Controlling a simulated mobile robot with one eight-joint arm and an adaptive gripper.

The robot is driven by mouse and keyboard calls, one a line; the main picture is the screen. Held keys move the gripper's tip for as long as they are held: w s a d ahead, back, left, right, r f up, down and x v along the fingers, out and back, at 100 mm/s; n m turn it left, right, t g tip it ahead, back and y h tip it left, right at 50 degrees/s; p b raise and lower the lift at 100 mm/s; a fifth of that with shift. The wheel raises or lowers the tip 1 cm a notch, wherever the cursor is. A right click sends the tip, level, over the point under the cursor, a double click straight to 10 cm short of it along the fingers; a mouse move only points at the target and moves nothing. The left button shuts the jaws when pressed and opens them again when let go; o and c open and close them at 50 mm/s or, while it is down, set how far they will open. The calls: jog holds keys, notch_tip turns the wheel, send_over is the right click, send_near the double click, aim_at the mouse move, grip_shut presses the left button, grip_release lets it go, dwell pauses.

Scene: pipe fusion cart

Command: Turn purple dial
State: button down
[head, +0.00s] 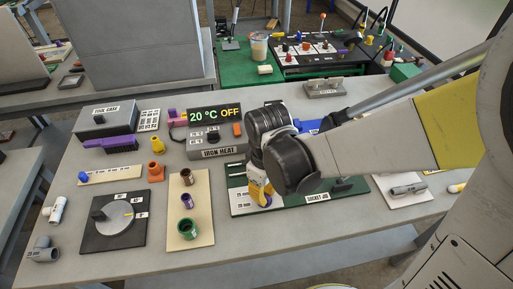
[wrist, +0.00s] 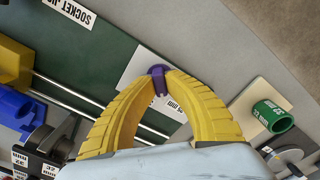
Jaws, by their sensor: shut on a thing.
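The purple dial (wrist: 158,72) shows in the wrist view between the tips of my gripper (wrist: 160,78), beside a white label with partly covered print. The two yellow fingers curve in and are shut on it. In the head view my gripper (head: 263,196) points down at the left part of the green socket jig board (head: 240,206). The dial cannot be made out there, as the fingers and wrist cover that spot.
Left of my gripper, a beige board (head: 178,236) holds several upright fittings, including a green one (head: 187,229). A grey dial plate (head: 118,217) lies further left. The iron heat box (head: 217,140) reads "20 °C OFF". The front table edge is mostly clear.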

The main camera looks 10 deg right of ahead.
jog(key=m, duration=0.4)
jog(key=shift+m, duration=2.3)
jog(key=c, duration=1.4)
grip_release()
jog(key=shift+r, duration=0.1)
